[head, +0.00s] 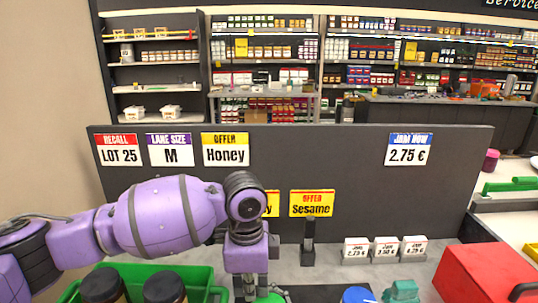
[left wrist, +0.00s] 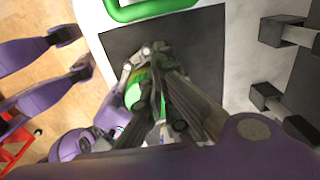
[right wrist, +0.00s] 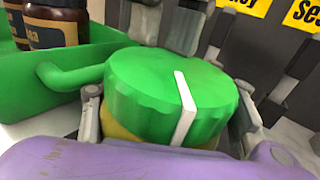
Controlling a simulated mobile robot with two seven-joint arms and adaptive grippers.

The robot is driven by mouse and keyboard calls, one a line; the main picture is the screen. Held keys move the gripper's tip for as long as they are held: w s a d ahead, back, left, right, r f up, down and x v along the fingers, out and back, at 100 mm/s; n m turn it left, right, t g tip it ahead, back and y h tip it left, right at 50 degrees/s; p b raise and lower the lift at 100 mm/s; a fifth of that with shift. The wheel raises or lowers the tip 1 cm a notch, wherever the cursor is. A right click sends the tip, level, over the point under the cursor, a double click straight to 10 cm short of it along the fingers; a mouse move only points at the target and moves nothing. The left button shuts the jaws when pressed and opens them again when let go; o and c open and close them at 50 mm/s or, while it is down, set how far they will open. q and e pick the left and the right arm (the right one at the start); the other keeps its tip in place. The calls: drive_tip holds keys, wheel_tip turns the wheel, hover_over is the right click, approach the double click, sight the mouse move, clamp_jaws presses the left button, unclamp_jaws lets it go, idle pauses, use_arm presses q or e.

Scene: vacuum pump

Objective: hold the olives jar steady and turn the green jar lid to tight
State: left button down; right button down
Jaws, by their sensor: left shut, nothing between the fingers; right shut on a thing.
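The green jar lid (right wrist: 150,95) sits on the olives jar (right wrist: 118,130), with a white stripe running across its top and down its front side. Only a little of the yellowish jar shows below the lid. My right gripper (right wrist: 168,122) is shut on the jar, with a finger at each side beneath the lid. In the head view, my left gripper (head: 249,291) points down beside the green lid (head: 270,298), shut and empty. The lid's edge also shows in the left wrist view (left wrist: 134,92), partly hidden by gripper parts. Contact between my left fingers and the lid cannot be told.
A green crate (head: 201,277) with dark-lidded jars stands at the left. A blue lid (head: 357,295) and a green item (head: 402,291) are at the right, near a red box (head: 487,272). A grey panel (head: 340,190) rises behind, with price stands (head: 384,248) before it.

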use_arm(q)
drive_tip(key=shift+a+r, duration=0.2)
drive_tip(key=shift+r, duration=1.15)
drive_tip(key=shift+a+r, duration=0.2)
drive_tip(key=shift+r, duration=1.1)
use_arm(e)
drive_tip(key=shift+f, duration=0.2)
drive_tip(key=c, duration=1.1)
unclamp_jaws()
drive_tip(key=o, duration=0.6)
drive_tip(key=shift+r, duration=0.1)
